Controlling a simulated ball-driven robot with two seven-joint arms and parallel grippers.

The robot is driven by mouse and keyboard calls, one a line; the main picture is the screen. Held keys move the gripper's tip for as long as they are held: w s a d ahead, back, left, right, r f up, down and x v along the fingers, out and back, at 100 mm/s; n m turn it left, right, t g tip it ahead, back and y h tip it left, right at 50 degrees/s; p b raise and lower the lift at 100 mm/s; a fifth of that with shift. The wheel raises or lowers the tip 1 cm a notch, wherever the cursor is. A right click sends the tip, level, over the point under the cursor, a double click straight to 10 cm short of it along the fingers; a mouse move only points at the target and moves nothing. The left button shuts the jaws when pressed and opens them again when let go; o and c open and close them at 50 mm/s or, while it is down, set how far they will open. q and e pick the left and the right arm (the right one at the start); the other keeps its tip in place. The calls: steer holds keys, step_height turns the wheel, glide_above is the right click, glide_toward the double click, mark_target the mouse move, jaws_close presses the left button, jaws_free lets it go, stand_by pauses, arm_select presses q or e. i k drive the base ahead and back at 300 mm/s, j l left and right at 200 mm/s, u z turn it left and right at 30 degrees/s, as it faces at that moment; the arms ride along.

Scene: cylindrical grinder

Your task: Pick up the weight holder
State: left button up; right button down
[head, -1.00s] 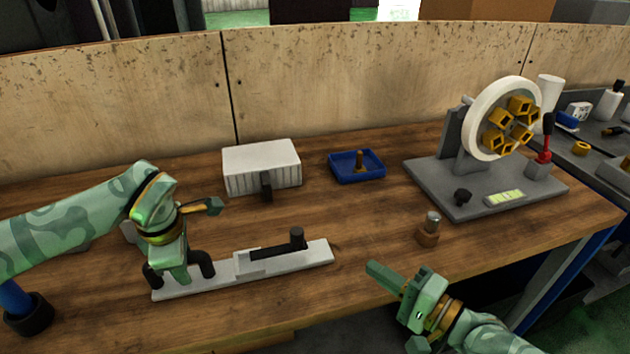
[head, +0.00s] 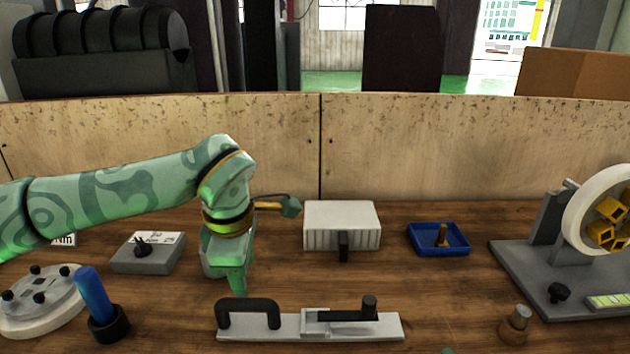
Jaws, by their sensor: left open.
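No part is marked as the weight holder, so I cannot tell which it is. A small brown piece with a metal top (head: 515,326) stands upright at the front right in the head view. A blue tray (head: 424,248) with a brass peg (head: 441,236) standing in it lies further back. My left gripper (head: 228,280) is open and points down, behind the black handle (head: 249,313) of a light flat bar (head: 290,328). It is empty and well to the left of the tray and the brown piece. Only a green tip of my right gripper (head: 447,350) shows at the bottom edge.
A white ribbed box (head: 342,223) stands between my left gripper and the tray. A grey stand (head: 545,262) with a white ring (head: 585,210) is at the right. A blue-handled piece (head: 96,295), a grey box and a round plate (head: 45,305) are at the left. A panel closes the back.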

mark_target(273, 326)
steer(key=k+l, duration=0.75)
steer(key=k, duration=0.1)
